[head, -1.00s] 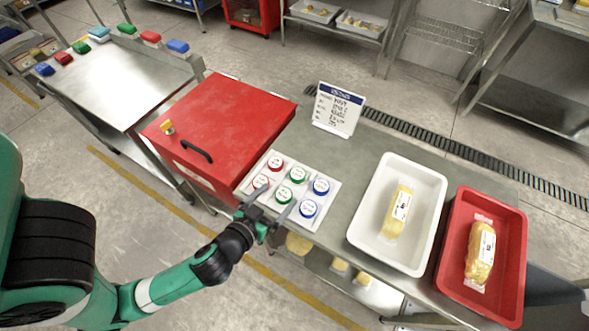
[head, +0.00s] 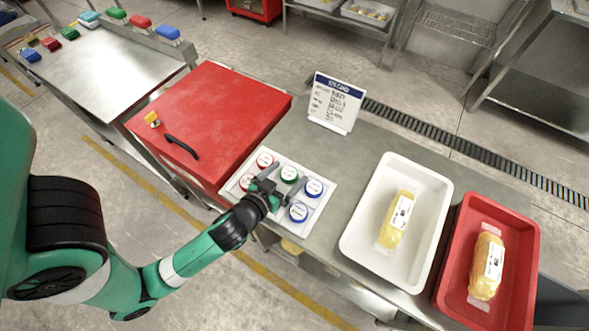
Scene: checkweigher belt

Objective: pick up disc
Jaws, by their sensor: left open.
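A pale tray (head: 322,204) on the steel table holds small white-topped discs with red, green and blue rims. The far red disc (head: 265,160), near red disc (head: 247,181), far green disc (head: 289,174), far blue disc (head: 314,187) and near blue disc (head: 298,212) show. My left gripper (head: 275,185) is open over the middle of the tray, between the near red and near blue discs. It covers the near green disc's place. I cannot tell whether its fingers touch a disc. My right gripper is not in view.
A red box (head: 215,115) with a black handle stands left of the tray. A sign (head: 334,103) stands behind it. Right are a white bin (head: 431,225) and a red bin (head: 523,260), each holding a yellow wrapped pack. Bare table lies between tray and white bin.

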